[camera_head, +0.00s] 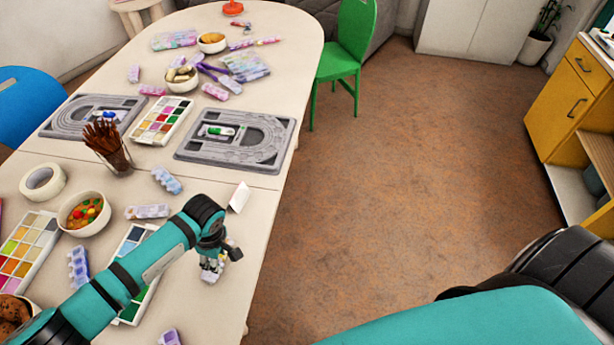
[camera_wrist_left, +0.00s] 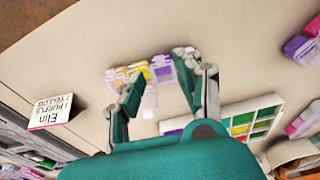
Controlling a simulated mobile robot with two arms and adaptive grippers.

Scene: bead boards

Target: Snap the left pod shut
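A small clear pod strip (camera_wrist_left: 163,72) with yellow and purple contents lies on the table in the left wrist view. A clear flap-like part shows on its near side; I cannot tell how far it stands open. In the head view the pod (camera_head: 209,275) is partly hidden below my left gripper (camera_head: 217,256), near the table's right edge. In the wrist view my left gripper (camera_wrist_left: 158,74) is open, its fingers apart above the pod; I cannot tell whether they touch it. My right gripper is out of view.
A name card reading Elin, purple, yellow (camera_head: 239,197) stands beside the pod. A paint-like palette (camera_head: 135,308), a bowl of beads (camera_head: 84,214) and other pods (camera_head: 147,212) lie left. Grey bead boards (camera_head: 284,137) lie farther back. A green chair (camera_head: 345,62) stands right.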

